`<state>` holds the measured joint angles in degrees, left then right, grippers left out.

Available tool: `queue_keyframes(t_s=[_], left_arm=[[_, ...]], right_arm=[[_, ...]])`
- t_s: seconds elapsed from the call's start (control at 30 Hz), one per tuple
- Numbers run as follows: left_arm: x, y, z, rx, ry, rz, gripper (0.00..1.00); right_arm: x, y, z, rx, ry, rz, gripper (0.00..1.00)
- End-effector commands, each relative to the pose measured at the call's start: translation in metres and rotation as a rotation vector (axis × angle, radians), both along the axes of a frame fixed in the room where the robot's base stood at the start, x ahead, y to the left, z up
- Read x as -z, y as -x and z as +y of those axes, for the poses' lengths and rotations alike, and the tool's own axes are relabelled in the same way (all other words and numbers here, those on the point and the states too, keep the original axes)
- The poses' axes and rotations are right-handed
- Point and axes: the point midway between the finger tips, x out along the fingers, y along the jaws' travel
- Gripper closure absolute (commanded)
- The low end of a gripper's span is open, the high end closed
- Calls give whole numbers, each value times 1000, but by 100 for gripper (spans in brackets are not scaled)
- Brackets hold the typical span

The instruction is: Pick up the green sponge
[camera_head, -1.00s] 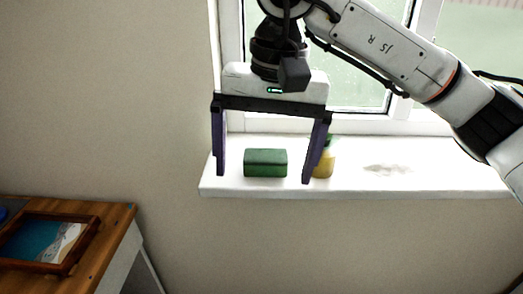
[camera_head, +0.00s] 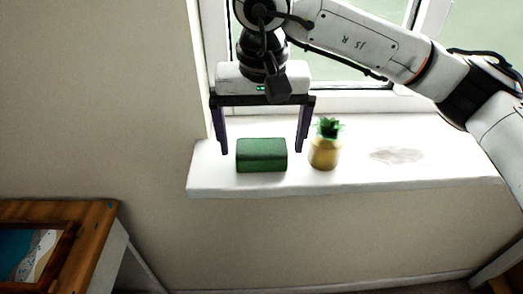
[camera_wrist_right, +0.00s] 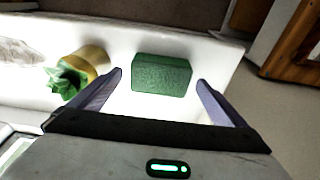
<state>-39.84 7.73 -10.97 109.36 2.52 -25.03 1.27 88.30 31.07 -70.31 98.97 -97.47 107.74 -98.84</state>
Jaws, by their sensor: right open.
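The green sponge (camera_head: 262,156) is a dark green block lying on the white windowsill (camera_head: 220,180), near its left end. My right gripper (camera_head: 262,150) is open, its two dark fingers pointing down behind and above the sponge in the head view. In the right wrist view the sponge (camera_wrist_right: 161,75) shows ahead of and between the open fingertips (camera_wrist_right: 160,78), with space on both sides. The fingers do not appear to touch it. My left gripper is not in view.
A yellow pineapple-shaped ornament (camera_head: 324,148) with green leaves stands just right of the sponge. A greyish patch (camera_head: 397,155) lies farther right on the sill. The window is behind. A wooden table (camera_head: 95,225) with a framed picture (camera_head: 35,258) is at lower left.

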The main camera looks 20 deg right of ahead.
Motion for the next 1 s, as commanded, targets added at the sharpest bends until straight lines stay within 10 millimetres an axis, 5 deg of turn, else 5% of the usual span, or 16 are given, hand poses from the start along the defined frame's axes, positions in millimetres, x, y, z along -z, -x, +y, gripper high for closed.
queue_keyframes(t_s=[0.17,0.4,0.7,1.0], left_arm=[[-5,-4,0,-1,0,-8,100],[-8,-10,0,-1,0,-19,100],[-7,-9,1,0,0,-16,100],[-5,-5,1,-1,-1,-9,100]], right_arm=[[20,-3,-1,-1,0,2,4],[23,-3,-1,-1,-1,0,4],[22,-3,-1,-1,-1,0,47],[21,-3,-1,-1,-1,-1,47]])
